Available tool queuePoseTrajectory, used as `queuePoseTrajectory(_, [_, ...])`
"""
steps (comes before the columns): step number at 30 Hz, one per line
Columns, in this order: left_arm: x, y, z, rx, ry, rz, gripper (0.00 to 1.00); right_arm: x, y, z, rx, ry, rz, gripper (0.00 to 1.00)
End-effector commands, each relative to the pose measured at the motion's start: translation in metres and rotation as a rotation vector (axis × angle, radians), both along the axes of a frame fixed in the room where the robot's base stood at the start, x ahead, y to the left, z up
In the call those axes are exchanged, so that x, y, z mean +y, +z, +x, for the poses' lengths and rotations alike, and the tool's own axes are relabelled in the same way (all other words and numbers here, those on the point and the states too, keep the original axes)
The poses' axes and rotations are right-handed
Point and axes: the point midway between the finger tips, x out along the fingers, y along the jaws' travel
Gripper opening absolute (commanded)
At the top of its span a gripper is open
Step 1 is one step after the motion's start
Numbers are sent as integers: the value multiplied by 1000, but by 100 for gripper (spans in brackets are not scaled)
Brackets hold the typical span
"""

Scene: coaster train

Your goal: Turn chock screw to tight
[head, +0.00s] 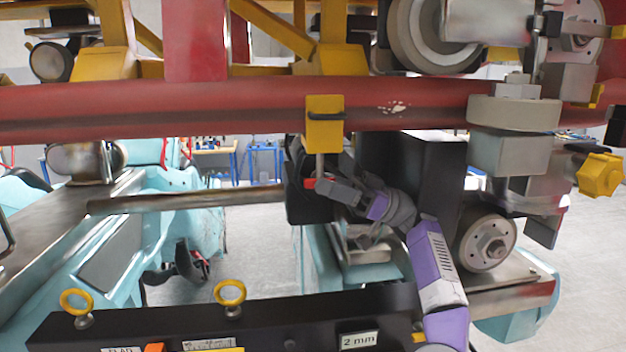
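A yellow block (324,124) sits on the red rail (210,108). A thin metal screw stem (320,166) hangs from its underside; I take this to be the chock screw. My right gripper (322,187), on a purple and grey arm from the lower right, is at the stem's lower end, with a small red part at its tip. The gripper's fingers are small and partly hidden, so I cannot tell whether they are closed on the stem. My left gripper is not in view.
A black bar (260,320) with yellow eye bolts and a "2 mm" label crosses the foreground. A steel tube (185,200) runs left of the gripper. Wheels (487,240) and a yellow knob (601,175) are at the right. Open floor shows at lower left of centre.

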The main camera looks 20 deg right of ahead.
Motion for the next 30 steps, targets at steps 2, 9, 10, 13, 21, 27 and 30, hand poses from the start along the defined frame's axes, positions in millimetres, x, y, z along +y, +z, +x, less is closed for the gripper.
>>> queuePoseTrajectory(2, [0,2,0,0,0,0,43,-14,-5,-3,1,-3,2,38])
queuePoseTrajectory(9, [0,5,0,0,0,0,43,-35,-13,-9,-1,0,4,38])
queuePoseTrajectory(10, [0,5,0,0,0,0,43,-36,-14,-9,-1,1,3,38])
queuePoseTrajectory(13, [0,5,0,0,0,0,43,-37,-15,-9,-1,2,3,38])
queuePoseTrajectory(21, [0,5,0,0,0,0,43,-36,-15,-9,-1,1,3,38])
queuePoseTrajectory(27, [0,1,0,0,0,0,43,-36,-19,-8,-6,-5,1,38])
queuePoseTrajectory(30, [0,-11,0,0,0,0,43,-34,-31,-5,-20,-29,-7,38])
